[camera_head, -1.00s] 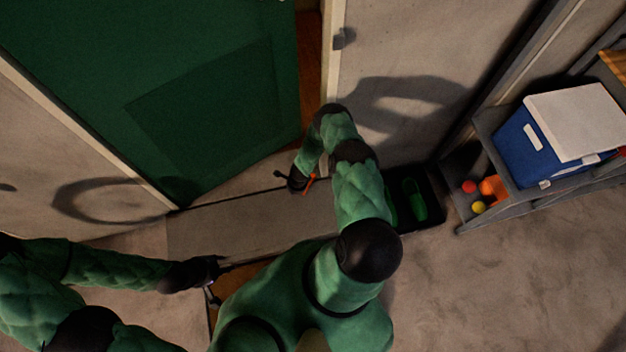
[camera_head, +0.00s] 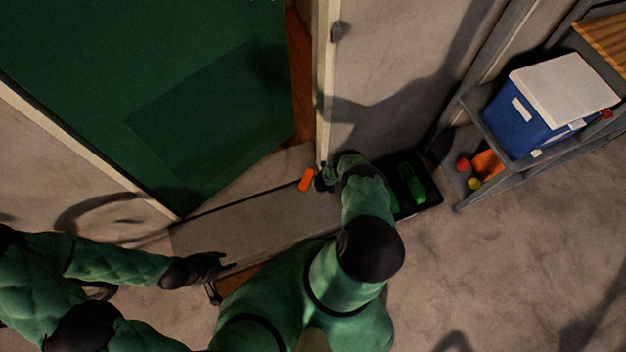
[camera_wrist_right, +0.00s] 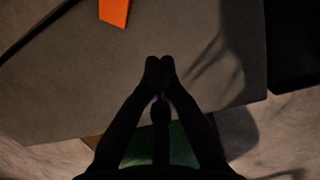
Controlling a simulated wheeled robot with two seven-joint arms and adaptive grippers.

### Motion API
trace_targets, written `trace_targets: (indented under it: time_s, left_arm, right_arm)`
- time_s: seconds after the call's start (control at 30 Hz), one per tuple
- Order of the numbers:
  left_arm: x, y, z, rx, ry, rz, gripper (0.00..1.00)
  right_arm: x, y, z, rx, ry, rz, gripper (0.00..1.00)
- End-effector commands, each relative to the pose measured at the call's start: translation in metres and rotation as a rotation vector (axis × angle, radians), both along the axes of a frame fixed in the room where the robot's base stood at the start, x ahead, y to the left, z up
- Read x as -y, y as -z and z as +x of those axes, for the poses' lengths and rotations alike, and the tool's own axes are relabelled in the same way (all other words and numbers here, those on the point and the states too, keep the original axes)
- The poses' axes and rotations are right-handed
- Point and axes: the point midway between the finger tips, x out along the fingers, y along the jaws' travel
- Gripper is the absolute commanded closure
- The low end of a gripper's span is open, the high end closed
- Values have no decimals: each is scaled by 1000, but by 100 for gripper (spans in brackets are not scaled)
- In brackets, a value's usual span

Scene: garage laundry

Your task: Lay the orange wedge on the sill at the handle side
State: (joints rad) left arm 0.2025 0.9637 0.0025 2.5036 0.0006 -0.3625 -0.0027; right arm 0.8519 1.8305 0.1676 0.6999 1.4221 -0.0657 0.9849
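The orange wedge (camera_head: 307,180) lies on the grey sill (camera_head: 255,217), near its right part and close to the green door (camera_head: 215,100). It also shows at the top edge of the right wrist view (camera_wrist_right: 115,11), partly cut off. My right gripper (camera_head: 322,180) is just right of the wedge in the head view, partly hidden by its arm. In the right wrist view its fingertips (camera_wrist_right: 160,66) are together with nothing between them, apart from the wedge. My left gripper (camera_head: 229,261) is near the sill's front left edge, its fingers apart and empty.
A black tray (camera_head: 435,200) with green items sits right of the sill. A grey shelf (camera_head: 482,118) at the right holds a blue box with a white lid (camera_head: 525,125) and small coloured things. A dark knob (camera_head: 337,32) is on the pale panel. The floor at lower right is clear.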

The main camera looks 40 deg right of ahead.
Motion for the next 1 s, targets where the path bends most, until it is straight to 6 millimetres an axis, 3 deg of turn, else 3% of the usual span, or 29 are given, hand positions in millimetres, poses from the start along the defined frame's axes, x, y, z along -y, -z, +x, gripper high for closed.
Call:
trace_targets:
  time_s: [0.03,0.7,0.9,1.0]
  left_arm:
    - [0,11,0,0,0,0,60]
    - [0,77,0,0,0,0,60]
    - [0,97,0,0,0,0,60]
    - [0,107,0,0,0,0,60]
  right_arm:
    - [0,10,1,0,0,0,100]
    - [2,68,16,0,-3,0,100]
    - [3,84,21,0,-3,-1,100]
    - [6,82,32,3,-6,-2,100]
